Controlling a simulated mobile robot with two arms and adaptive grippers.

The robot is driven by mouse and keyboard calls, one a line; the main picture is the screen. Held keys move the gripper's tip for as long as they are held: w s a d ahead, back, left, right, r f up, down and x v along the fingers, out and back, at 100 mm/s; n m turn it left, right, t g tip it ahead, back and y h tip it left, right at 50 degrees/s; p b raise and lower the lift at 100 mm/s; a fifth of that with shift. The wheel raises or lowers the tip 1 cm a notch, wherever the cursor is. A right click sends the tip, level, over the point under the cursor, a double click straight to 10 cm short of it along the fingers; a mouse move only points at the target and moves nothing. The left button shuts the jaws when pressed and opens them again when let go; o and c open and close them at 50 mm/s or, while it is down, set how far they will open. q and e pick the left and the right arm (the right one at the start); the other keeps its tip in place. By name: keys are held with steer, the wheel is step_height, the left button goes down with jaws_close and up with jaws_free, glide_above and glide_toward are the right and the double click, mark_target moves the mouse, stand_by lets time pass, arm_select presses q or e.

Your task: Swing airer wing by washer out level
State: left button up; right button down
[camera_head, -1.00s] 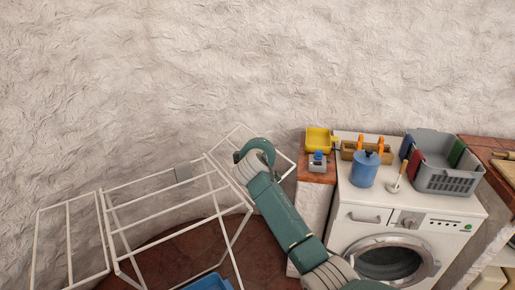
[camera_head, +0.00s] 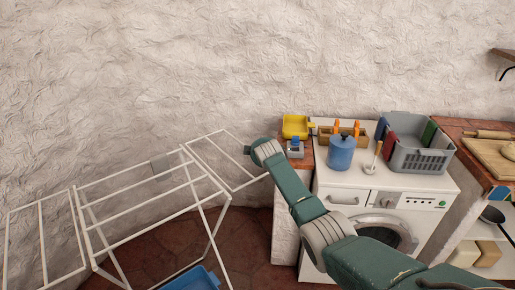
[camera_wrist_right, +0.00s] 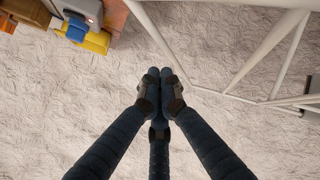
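The white wire airer (camera_head: 150,205) stands at the left in the head view. Its wing by the washer (camera_head: 205,139) stretches out to the right from the frame's top bar and looks about level. The washer (camera_head: 330,178) is white with a round door, right of the wing. My right arm reaches in from the lower right, its wrist end at the wing's outer edge; its fingers are hidden there. In the right wrist view my right gripper (camera_wrist_right: 160,75) has its fingertips together, close to white airer bars (camera_wrist_right: 235,97); contact is unclear. My left gripper is not in view.
On the washer stand a blue canister (camera_head: 341,155) and a grey basket (camera_head: 420,158). A yellow container (camera_head: 295,124) sits on the tiled ledge beside it. A blue tub (camera_head: 195,280) is on the floor under the airer. The airer's other wing (camera_head: 42,240) extends left.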

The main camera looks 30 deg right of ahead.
steer(key=shift+d+f+b, duration=0.2)
steer(key=shift+f+b, duration=0.3)
steer(key=shift+f, duration=0.55)
steer(key=s+r+p, duration=0.3)
steer(key=s+r, duration=0.4)
steer(key=r, duration=0.4)
steer(key=shift+s+a, duration=0.15)
steer(key=shift+a, duration=0.25)
